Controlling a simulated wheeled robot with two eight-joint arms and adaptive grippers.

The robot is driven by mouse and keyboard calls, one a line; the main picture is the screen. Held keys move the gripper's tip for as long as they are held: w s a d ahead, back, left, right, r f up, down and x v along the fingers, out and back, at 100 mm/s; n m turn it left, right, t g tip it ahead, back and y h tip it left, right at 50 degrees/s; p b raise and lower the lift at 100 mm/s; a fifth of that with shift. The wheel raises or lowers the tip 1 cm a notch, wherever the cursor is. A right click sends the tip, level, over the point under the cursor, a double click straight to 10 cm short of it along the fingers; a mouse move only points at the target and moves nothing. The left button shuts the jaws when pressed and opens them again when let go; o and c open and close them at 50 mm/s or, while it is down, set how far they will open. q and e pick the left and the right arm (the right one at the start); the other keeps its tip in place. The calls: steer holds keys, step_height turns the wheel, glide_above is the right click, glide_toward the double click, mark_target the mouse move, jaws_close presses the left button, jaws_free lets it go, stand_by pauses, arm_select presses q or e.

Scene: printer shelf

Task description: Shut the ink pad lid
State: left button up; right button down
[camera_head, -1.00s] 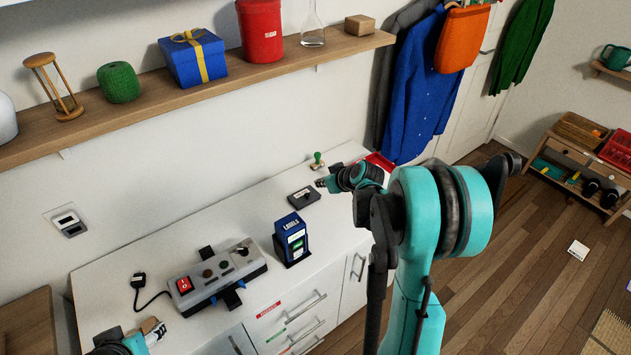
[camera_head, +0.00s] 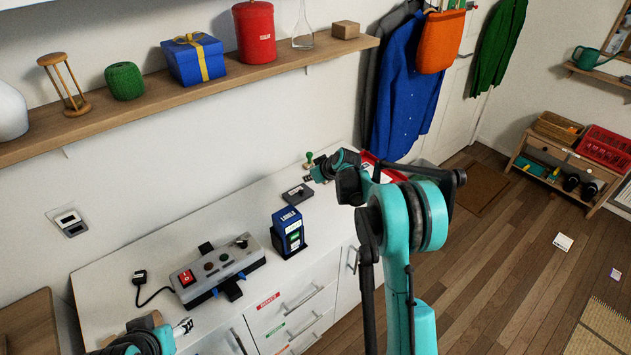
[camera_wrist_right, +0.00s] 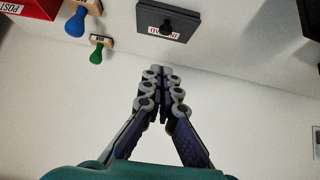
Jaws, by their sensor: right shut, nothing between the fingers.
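The ink pad (camera_head: 298,193) is a flat dark grey case with a white label, lying on the white cabinet top. Its lid looks down flat in both current views. In the right wrist view the ink pad (camera_wrist_right: 172,20) is at the top, with a dark knob and its label showing. My right gripper (camera_head: 309,178) is shut and empty, just behind and right of the ink pad; in the wrist view its fingertips (camera_wrist_right: 163,72) are apart from the case. My left gripper (camera_head: 184,327) is at the lower left, far from it; its opening is unclear.
A green-handled stamp (camera_head: 309,160) stands behind my right gripper; a blue-handled stamp (camera_wrist_right: 76,22) and a red tray (camera_wrist_right: 38,8) are near it. A blue label box (camera_head: 288,230) and a grey switch panel (camera_head: 215,275) stand left. A wall shelf (camera_head: 200,95) runs above.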

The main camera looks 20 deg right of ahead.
mark_target(302, 192)
steer(key=w+f, duration=0.1)
steer(key=f, duration=0.1)
steer(key=w+f+b, duration=0.1)
steer(key=f, duration=0.1)
steer(key=w+a+f+b, duration=0.1)
steer(key=shift+w+f, duration=0.1)
steer(key=shift+f, duration=1.1)
steer(key=shift+s+f+b, duration=0.3)
steer(key=shift+f+b, duration=0.45)
steer(key=shift+s, duration=0.15)
steer(key=shift+r, duration=0.2)
